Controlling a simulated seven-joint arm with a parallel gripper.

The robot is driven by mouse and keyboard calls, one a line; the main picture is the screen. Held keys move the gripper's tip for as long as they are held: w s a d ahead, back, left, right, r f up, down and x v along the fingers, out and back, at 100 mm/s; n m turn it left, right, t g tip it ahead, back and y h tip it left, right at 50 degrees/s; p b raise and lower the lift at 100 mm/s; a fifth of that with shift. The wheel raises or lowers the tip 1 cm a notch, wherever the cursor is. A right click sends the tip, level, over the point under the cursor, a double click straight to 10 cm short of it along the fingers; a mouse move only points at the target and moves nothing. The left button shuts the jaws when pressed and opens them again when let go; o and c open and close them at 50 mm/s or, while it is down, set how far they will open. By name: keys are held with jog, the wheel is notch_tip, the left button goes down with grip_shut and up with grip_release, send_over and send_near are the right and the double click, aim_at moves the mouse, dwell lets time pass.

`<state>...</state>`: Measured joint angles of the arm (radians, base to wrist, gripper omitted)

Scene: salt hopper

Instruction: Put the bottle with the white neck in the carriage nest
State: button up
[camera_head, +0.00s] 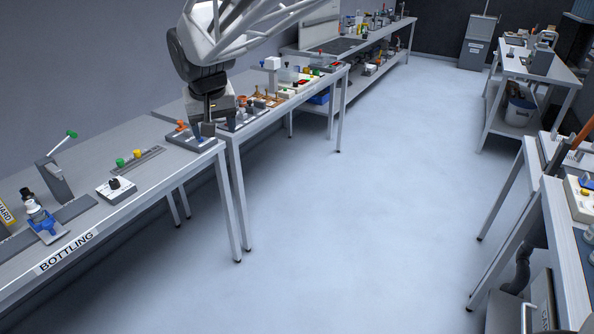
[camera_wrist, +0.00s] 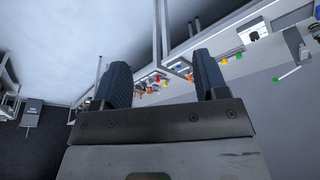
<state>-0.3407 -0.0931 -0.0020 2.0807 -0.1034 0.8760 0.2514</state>
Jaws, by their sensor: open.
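On the bottling bench (camera_head: 105,215), at the far left of the head view, a small bottle-like item with a white part (camera_head: 33,207) and a black top stands just behind a blue carriage (camera_head: 47,229). Whether this is the bottle with the white neck, and whether anything sits in the carriage's nest, is too small to tell. My gripper (camera_head: 208,127) is above the far right end of this bench, well away from the carriage. In the wrist view its two dark fingers (camera_wrist: 160,78) are apart with nothing between them.
A post with a green-knobbed lever (camera_head: 58,178), a white box with a black knob (camera_head: 116,188) and yellow and green knobs (camera_head: 130,159) stand along the bench. A yellow container (camera_head: 6,214) is at the left edge. The floor (camera_head: 340,220) is clear.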

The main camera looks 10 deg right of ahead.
jog(key=s+d+f, duration=0.3)
jog(key=s+d, duration=0.3)
jog(key=s, duration=0.4)
jog(key=s+d+f+m, duration=0.1)
jog(key=s+d+f, duration=0.1)
jog(key=s+d, duration=0.5)
jog(key=s+d+f, duration=0.3)
jog(key=s+d, duration=0.4)
jog(key=s, duration=0.6)
jog(key=shift+f+m+g, duration=0.3)
jog(key=shift+m+g, duration=0.1)
